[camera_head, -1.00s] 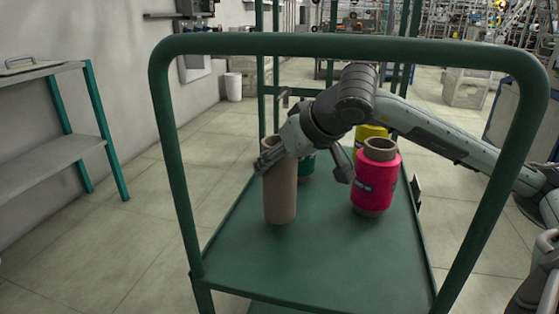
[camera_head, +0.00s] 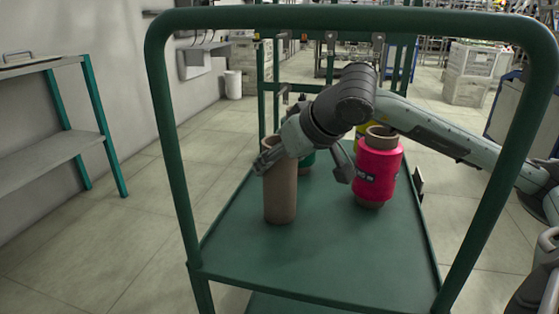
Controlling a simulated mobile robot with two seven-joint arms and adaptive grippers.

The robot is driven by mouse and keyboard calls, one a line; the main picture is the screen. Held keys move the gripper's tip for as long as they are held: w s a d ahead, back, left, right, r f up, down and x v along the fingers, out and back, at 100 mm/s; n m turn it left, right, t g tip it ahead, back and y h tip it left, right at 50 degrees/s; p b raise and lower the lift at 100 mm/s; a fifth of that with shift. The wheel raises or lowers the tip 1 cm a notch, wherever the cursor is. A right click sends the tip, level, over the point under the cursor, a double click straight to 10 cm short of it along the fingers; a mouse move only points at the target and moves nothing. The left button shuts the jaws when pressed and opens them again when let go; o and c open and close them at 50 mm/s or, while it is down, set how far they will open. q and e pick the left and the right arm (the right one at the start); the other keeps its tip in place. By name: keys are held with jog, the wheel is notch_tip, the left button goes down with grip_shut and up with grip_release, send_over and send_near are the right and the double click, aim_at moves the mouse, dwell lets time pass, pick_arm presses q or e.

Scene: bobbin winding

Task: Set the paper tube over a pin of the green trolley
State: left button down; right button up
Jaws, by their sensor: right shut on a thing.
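The brown paper tube (camera_head: 281,197) stands upright at the front left of the green trolley's deck (camera_head: 320,255). My right gripper (camera_head: 268,160) is at the tube's upper part, shut on its wall near the rim. Whether a pin is inside the tube is hidden. No bare pin shows clearly on the deck. My left gripper is out of view.
A pink bobbin (camera_head: 377,172) stands right of the tube, with a yellow bobbin (camera_head: 362,131) and a green one (camera_head: 307,161) behind, partly hidden by my arm. The trolley's handle frame (camera_head: 340,17) arches in front. A grey shelf (camera_head: 50,155) stands left.

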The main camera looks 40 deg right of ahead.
dwell(0.3)
jog(key=o, duration=1.3)
jog(key=shift+c, duration=0.2)
notch_tip(320, 180, up, 10)
